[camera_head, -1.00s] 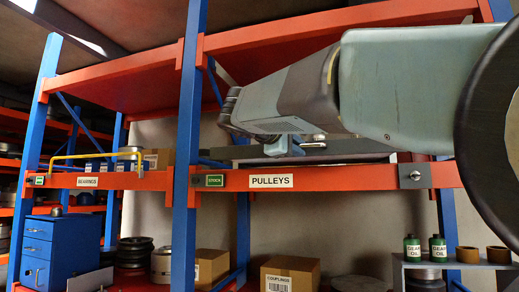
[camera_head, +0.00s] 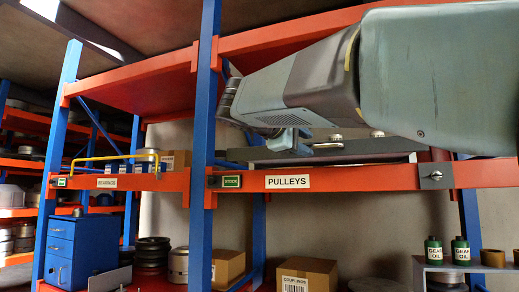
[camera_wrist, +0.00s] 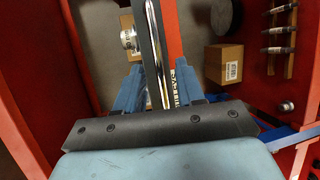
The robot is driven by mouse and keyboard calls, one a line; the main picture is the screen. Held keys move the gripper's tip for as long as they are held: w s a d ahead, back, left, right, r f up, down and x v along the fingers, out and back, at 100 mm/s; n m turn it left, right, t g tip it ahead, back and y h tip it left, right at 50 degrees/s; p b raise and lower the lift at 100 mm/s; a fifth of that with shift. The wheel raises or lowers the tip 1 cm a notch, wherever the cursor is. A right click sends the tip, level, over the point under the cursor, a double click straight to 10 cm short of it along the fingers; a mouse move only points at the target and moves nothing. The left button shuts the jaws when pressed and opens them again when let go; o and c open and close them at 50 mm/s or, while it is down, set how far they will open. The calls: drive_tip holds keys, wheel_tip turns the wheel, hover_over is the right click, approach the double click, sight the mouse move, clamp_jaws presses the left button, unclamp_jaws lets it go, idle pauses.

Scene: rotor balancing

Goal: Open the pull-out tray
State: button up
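The grey pull-out tray (camera_head: 275,154) lies on the orange shelf beam above the PULLEYS label (camera_head: 288,182). A chrome handle bar (camera_wrist: 153,45) runs along its dark front (camera_wrist: 147,40) in the wrist view. My gripper (camera_head: 292,140) is at the tray's front in the head view, where my forearm hides part of it. In the wrist view my gripper (camera_wrist: 158,90) has its two blue fingers apart, one on each side of the bar. Gaps show between the bar and the fingers. The tray looks pushed in on the shelf.
A grey plate with a round knob (camera_head: 436,175) sits on the beam right of the label. Blue uprights (camera_head: 203,110) stand left of my arm. A cardboard box (camera_head: 307,274) is below, and green oil cans (camera_head: 433,250) stand at the lower right.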

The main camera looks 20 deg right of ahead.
drive_tip(key=v, duration=0.9)
drive_tip(key=s+f+m+y, duration=0.2)
drive_tip(key=f+y, duration=0.2)
drive_tip(key=f, duration=1)
drive_tip(key=s+f+m+g+y, duration=0.1)
drive_tip(key=f+y, duration=0.4)
drive_tip(key=f, duration=0.9)
drive_tip(key=s+f+m+y, duration=0.3)
drive_tip(key=s+f+y, duration=0.2)
drive_tip(key=f, duration=0.9)
drive_tip(key=shift+a, duration=0.35)
